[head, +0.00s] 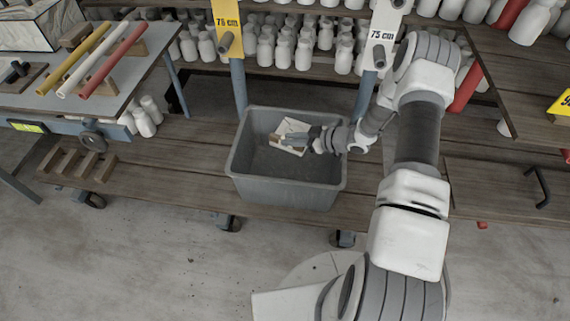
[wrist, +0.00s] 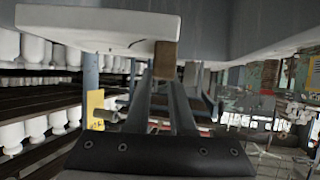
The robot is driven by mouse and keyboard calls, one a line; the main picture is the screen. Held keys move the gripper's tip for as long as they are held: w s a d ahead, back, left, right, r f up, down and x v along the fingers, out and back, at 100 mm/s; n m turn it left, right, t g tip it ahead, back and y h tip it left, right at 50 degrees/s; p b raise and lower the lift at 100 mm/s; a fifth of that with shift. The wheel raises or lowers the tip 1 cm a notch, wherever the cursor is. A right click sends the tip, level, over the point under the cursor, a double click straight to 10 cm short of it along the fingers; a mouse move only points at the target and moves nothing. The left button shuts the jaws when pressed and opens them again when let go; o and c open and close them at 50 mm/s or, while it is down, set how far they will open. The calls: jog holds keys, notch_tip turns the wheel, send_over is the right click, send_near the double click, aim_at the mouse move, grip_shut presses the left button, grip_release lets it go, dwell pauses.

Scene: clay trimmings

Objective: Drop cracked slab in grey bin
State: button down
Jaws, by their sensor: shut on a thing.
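The cracked slab (head: 291,127) is a flat, pale piece, seen in the head view within the outline of the grey bin (head: 285,192). It also shows in the wrist view (wrist: 95,21), pale and thin, with a dark mark near its edge. My gripper (head: 290,140) reaches in over the bin from the right and is shut on the slab. I cannot tell how far the slab is above the bin floor. The bin looks otherwise empty where its inside shows.
The bin stands on a low wooden plank deck (head: 180,165) on casters. Posts with a yellow sign (head: 228,18) and a white sign (head: 384,30) rise behind it. Shelves of white bottle shapes (head: 285,50) fill the back. A side table (head: 105,75) holds coloured rods.

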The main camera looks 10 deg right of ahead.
jog(key=c, duration=0.7)
grip_release()
jog(key=p+v, duration=0.3)
jog(key=v, duration=1.4)
jog(key=shift+s+d+r+p, duration=0.15)
jog(key=shift+p, duration=0.2)
